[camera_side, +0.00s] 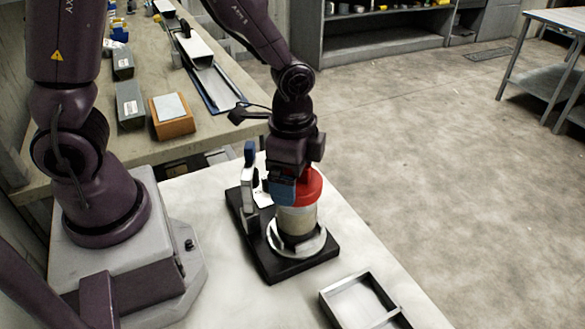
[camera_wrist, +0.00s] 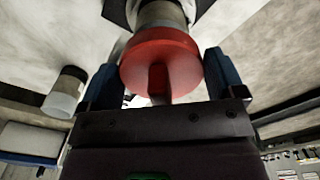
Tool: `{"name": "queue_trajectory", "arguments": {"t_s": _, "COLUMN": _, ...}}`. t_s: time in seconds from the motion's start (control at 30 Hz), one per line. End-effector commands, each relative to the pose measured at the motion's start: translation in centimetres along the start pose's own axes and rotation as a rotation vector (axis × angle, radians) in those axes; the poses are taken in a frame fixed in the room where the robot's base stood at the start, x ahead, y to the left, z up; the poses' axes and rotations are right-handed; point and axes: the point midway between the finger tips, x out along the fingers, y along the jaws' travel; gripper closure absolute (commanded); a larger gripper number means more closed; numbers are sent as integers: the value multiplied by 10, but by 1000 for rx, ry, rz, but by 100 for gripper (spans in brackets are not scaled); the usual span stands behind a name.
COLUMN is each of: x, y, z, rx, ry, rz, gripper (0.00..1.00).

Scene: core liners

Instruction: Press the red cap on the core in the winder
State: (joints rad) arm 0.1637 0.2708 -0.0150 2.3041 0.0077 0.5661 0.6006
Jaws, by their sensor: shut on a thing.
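The red cap (camera_side: 311,186) sits at the top of the pale upright core (camera_side: 297,219), which stands on a round light disc (camera_side: 312,245) of the winder (camera_side: 271,268) with its black base. In the wrist view the red cap (camera_wrist: 160,62) is between the two blue fingers of my gripper (camera_wrist: 165,90), with the core (camera_wrist: 160,12) just beyond it. My gripper (camera_side: 284,190) is shut on the cap. The cap looks in line with the core. I cannot tell how far it is seated, as the gripper hides part of the join.
An upright post with a blue top (camera_side: 249,175) stands on the winder beside the core, close to my gripper. A divided tray (camera_side: 365,302) lies at the table's front right. A bench with boxes (camera_side: 172,116) is behind. White table is clear between winder and tray.

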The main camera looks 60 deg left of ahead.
Motion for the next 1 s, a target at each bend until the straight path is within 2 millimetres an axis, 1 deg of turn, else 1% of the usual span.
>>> {"name": "queue_trajectory", "arguments": {"t_s": 0.13, "x": 4, "y": 0, "z": 0, "rx": 0, "ry": -2, "rz": 1, "gripper": 31}}
{"name": "queue_trajectory", "arguments": {"t_s": 0.43, "x": 4, "y": 0, "z": 0, "rx": 0, "ry": -1, "rz": 0, "gripper": 31}}
{"name": "queue_trajectory", "arguments": {"t_s": 0.47, "x": 4, "y": 0, "z": 0, "rx": 0, "ry": -1, "rz": 0, "gripper": 9}}
{"name": "queue_trajectory", "arguments": {"t_s": 0.5, "x": 4, "y": 0, "z": 0, "rx": 0, "ry": -1, "rz": 0, "gripper": 0}}
{"name": "queue_trajectory", "arguments": {"t_s": 0.87, "x": 3, "y": 0, "z": 0, "rx": 0, "ry": 0, "rz": 0, "gripper": 0}}
{"name": "queue_trajectory", "arguments": {"t_s": 1.0, "x": -3, "y": 0, "z": 0, "rx": 0, "ry": 2, "rz": -1, "gripper": 0}}
